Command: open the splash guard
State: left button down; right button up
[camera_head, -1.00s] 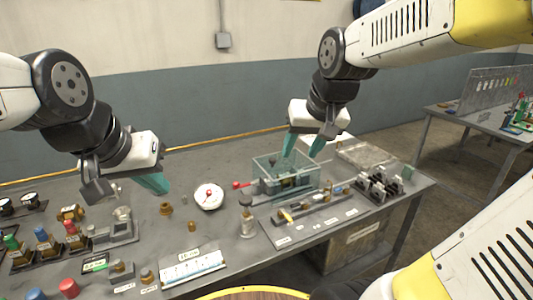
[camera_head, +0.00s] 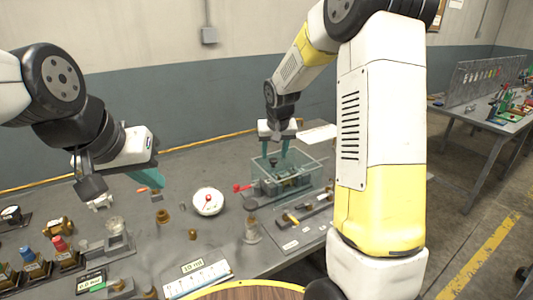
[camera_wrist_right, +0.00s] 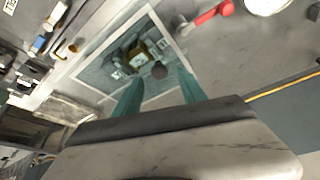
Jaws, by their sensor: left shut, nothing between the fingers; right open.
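The splash guard (camera_head: 307,170) is a clear, teal-tinted box on the bench in the head view, with dark machine parts showing inside. In the right wrist view its framed pane (camera_wrist_right: 98,76) lies beyond my fingers, over a dark and brass mechanism. My right gripper (camera_head: 276,150) is open, pointing down at the far left side of the guard. Its teal fingers (camera_wrist_right: 160,90) overlap the pane in the wrist view, with nothing held; I cannot tell if they touch it. My left gripper (camera_head: 152,178) is shut and empty, above the bench to the left, well apart from the guard.
A red-tipped handle (camera_head: 241,188) sticks out left of the guard. A white round dish (camera_head: 208,201) and brass pieces (camera_head: 162,216) stand further left. A tool tray (camera_head: 300,220) lies in front. My right arm hides the bench's right end.

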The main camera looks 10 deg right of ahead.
jog(key=shift+x, duration=1.45)
grip_shut()
dwell(0.3)
